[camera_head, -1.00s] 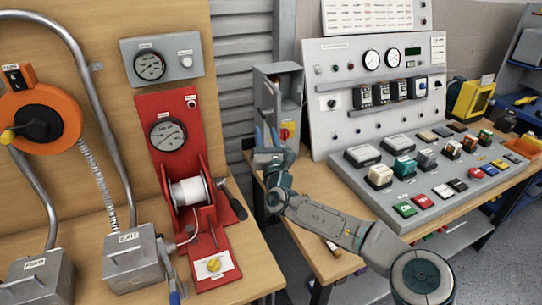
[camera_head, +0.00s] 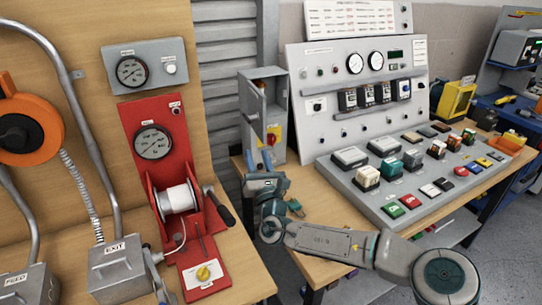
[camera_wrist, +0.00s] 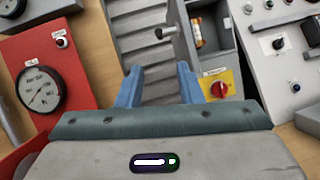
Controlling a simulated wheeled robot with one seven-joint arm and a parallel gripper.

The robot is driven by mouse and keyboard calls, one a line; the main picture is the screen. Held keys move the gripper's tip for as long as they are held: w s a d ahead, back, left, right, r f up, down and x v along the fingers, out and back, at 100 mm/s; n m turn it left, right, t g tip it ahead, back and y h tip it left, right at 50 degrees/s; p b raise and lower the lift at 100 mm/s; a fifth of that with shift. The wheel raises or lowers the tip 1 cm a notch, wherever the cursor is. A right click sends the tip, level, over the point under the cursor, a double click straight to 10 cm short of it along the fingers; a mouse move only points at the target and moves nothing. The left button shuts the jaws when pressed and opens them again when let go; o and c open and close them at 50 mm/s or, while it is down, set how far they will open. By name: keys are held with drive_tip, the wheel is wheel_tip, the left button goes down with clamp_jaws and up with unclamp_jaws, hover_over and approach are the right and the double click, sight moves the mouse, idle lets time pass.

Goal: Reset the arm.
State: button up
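My gripper (camera_wrist: 159,78) has its two blue fingers spread apart with nothing between them. In the head view my gripper (camera_head: 267,160) is in front of the small grey switch box (camera_head: 250,104), whose door stands open. In the wrist view the box's red knob on a yellow plate (camera_wrist: 219,88) lies just right of the right finger, apparently beyond it. My forearm extends to the lower right over the bench.
The red winch panel (camera_head: 137,115) with its white spool (camera_head: 176,198) and crank stands left. The sloped grey control console (camera_head: 412,170) with many buttons is right. Wooden bench top (camera_head: 315,200) lies under my arm. The EXIT box (camera_head: 118,271) is lower left.

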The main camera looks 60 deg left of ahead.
drive_tip(key=s+d+r+n+g+h, duration=0.1)
drive_tip(key=d+r+n+g+h, duration=0.1)
drive_tip(key=d+r+n+g, duration=0.5)
drive_tip(key=s+d+n+g+h, duration=0.15)
drive_tip(key=d+n+g, duration=0.5)
drive_tip(key=n, duration=0.65)
drive_tip(key=w+d+f+n+t+h, duration=0.2)
drive_tip(key=w+d+f+h, duration=0.15)
drive_tip(key=d, duration=0.75)
drive_tip(key=w+d+f+n+t+h, duration=0.2)
drive_tip(key=w+d+h, duration=0.2)
drive_tip(key=d, duration=0.7)
drive_tip(key=w+d+f+n+t+h, duration=0.2)
drive_tip(key=w+d+f+h, duration=0.15)
drive_tip(key=d, duration=0.65)
drive_tip(key=s+d+m+t+h, duration=0.1)
drive_tip(key=d+m+t+h, duration=0.2)
drive_tip(key=d, duration=2.8)
drive_tip(key=t+h, duration=0.2)
drive_tip(key=h, duration=0.2)
drive_tip(key=shift+s+d+r, duration=0.3)
drive_tip(key=shift+d+r, duration=0.1)
drive_tip(key=shift+t, duration=0.25)
